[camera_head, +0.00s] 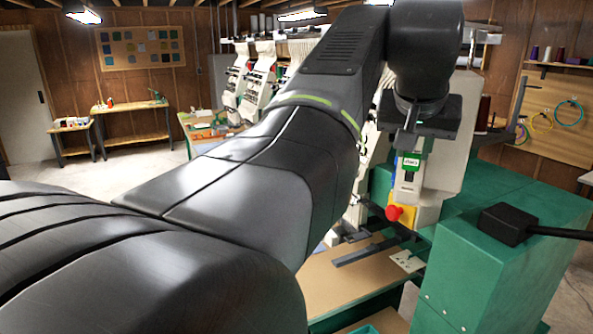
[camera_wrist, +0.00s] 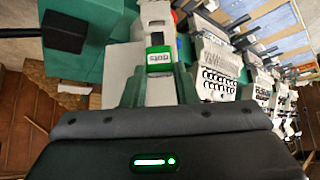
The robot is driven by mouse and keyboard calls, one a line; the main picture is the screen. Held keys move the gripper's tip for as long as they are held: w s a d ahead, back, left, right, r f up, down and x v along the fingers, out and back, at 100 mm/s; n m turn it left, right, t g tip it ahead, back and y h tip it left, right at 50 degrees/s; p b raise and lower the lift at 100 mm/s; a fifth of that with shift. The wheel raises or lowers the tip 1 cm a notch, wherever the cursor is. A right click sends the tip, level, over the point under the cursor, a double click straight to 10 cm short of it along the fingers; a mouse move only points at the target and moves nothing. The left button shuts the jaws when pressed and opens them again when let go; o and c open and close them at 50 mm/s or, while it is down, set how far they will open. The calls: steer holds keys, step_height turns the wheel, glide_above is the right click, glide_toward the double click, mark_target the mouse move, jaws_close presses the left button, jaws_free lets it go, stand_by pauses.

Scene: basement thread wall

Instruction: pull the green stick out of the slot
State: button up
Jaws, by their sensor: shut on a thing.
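The green stick (camera_head: 411,163) is small, with a pale label, and shows in front of the white panel of an embroidery machine (camera_head: 432,180). It also shows in the wrist view (camera_wrist: 159,58), between the two finger ends. My gripper (camera_head: 413,152) points down at the panel and is shut on the stick. In the wrist view my gripper (camera_wrist: 159,74) has one finger on each side of it.
A red button on a yellow box (camera_head: 400,214) sits just below the stick. A green cabinet (camera_head: 510,265) stands at the right, with a black box and cable (camera_head: 510,222) on it. A tan worktop (camera_head: 345,280) lies below. More machines (camera_wrist: 215,65) stand in a row alongside.

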step_height(320, 180, up, 4)
steer(key=shift+p, duration=0.3)
